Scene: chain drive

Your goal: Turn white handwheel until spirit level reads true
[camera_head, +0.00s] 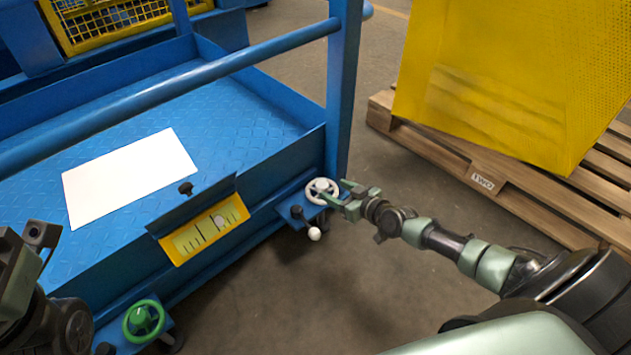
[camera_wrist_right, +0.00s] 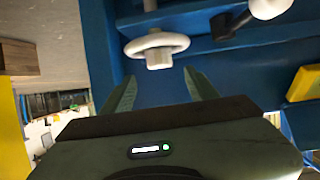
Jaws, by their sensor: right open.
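The white handwheel (camera_head: 322,191) sits on a blue bracket at the platform's near right corner. My right gripper (camera_head: 340,195) is at its right side, fingers open. In the right wrist view the handwheel (camera_wrist_right: 157,44) lies just beyond the open fingertips (camera_wrist_right: 157,78), with a gap visible and nothing between the fingers. The spirit level (camera_head: 205,232) is a yellow plate with a vial on the platform's front side. Its pale bubble appears toward the right end of the vial, off the dark marks. My left gripper (camera_head: 40,236) is partly in view at the left edge; its fingers are unclear.
A green handwheel (camera_head: 143,320) sits on another bracket at lower left. A white ball knob (camera_head: 314,234) and a black knob (camera_head: 296,211) are close below the white handwheel. A blue post (camera_head: 344,90) rises behind it. A wooden pallet (camera_head: 480,180) carries a yellow crate (camera_head: 510,70).

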